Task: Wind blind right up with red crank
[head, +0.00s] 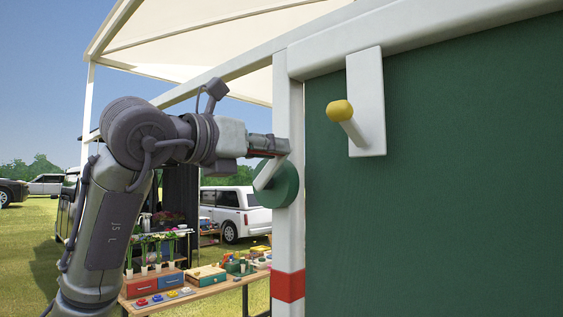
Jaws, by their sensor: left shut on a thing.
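My left gripper (272,146) is shut at the crank, beside the white post. A thin strip of red shows along its fingers, which hide most of the red handle. The crank's pale arm (268,174) slants down from the fingers to a round green hub (279,185) on the post. A large dark green sheet (440,200), which looks like the blind, fills the right side below a white top rail. It runs past the bottom of the frame, so its lower edge is out of view. My right gripper is not in view.
The white post (289,240) has a red band (288,286) low down. A white plate (366,80) with a yellow-ended peg (341,111) sticks out at upper right. A wooden table (215,289) with boxes and flowers stands behind, near a white vehicle (232,211).

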